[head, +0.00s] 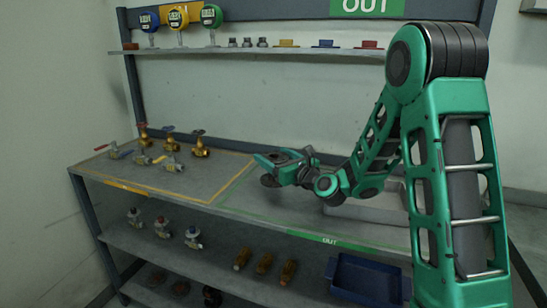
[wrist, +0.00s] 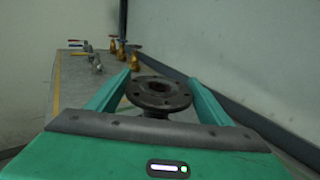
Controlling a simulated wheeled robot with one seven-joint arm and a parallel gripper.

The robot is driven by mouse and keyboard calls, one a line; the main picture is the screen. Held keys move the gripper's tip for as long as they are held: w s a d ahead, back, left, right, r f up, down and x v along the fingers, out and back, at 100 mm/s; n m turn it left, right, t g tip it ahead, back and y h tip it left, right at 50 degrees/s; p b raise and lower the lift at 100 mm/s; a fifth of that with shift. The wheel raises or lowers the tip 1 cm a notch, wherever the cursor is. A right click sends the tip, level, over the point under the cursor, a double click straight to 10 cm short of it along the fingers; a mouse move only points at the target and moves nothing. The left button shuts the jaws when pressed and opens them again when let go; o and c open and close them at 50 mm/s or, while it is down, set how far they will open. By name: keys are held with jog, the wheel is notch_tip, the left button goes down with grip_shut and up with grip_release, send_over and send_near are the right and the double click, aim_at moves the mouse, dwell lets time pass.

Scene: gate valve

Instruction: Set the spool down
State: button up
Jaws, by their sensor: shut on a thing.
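The spool (wrist: 158,93) is a dark grey flanged pipe piece with bolt holes around its round top face. In the wrist view it stands between the two green fingers of my gripper (wrist: 162,82), which is shut on it. In the head view my gripper (head: 272,163) is over the middle of the workbench top (head: 265,210), near the green-outlined OUT area. The spool's dark lower flange (head: 270,181) shows just under the fingers. I cannot tell whether it touches the bench.
Several brass and steel valves (head: 170,142) stand in the yellow-outlined area at left. A grey tray (head: 372,212) is at right, partly behind my arm. The lower shelf holds valves, brass fittings (head: 263,262) and a blue bin (head: 365,280). The bench front around the OUT label (head: 328,240) is clear.

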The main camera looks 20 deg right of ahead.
jog(key=shift+f, duration=1.7)
jog(key=o, duration=2.1)
jog(key=shift+f, duration=0.1)
jog(key=shift+s, duration=0.1)
